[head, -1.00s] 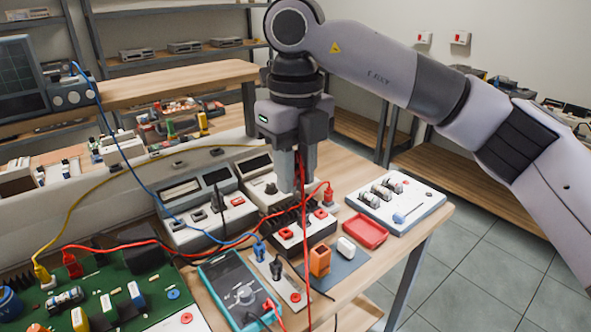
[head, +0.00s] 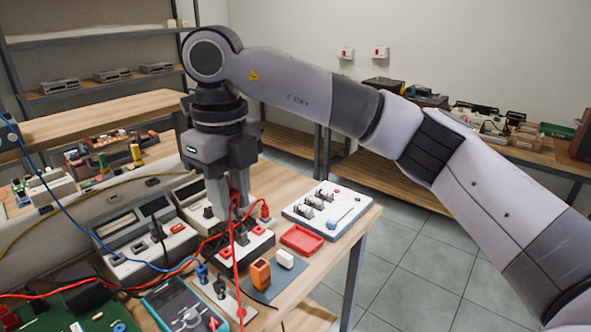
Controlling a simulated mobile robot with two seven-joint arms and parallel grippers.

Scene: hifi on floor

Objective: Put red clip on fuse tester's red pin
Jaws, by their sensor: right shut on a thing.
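My right gripper (head: 229,208) points down, shut on the red clip, which is mostly hidden by the fingers. Its red lead (head: 238,183) shows beside the fingers and hangs down in front of the bench devices. The gripper is over a black-and-white device with red sockets (head: 258,233); I cannot tell whether the clip touches it. Another red plug (head: 265,211) stands upright just right of the gripper. A white board with several fuse-like parts (head: 300,211) and a small red spot lies farther right, clear of the gripper. I cannot tell for sure which unit is the fuse tester. My left gripper is out of view.
A red tray (head: 302,240), an orange block (head: 260,274) and a white block (head: 285,258) sit in front. A teal multimeter (head: 172,306) and grey meters (head: 130,240) are at left. Blue and red leads cross the bench. The bench's right edge is near the white board.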

